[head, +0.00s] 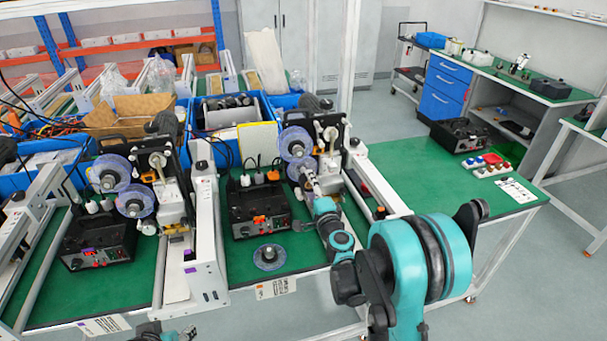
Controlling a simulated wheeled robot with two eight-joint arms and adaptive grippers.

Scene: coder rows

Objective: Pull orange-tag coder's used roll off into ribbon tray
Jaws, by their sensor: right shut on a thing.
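The roll still appears at the coder's face. Part of my left arm (160,332) shows at the bottom edge; its jaws are unclear. I cannot pick out the ribbon tray with certainty.
A loose roll (268,257) lies flat on the green table in front of the control box. Another coder with rolls (108,173) stands to the left. White frame rails (206,235) separate the stations. Blue crates (225,112) stand behind. Green surface at right (430,180) is largely clear.

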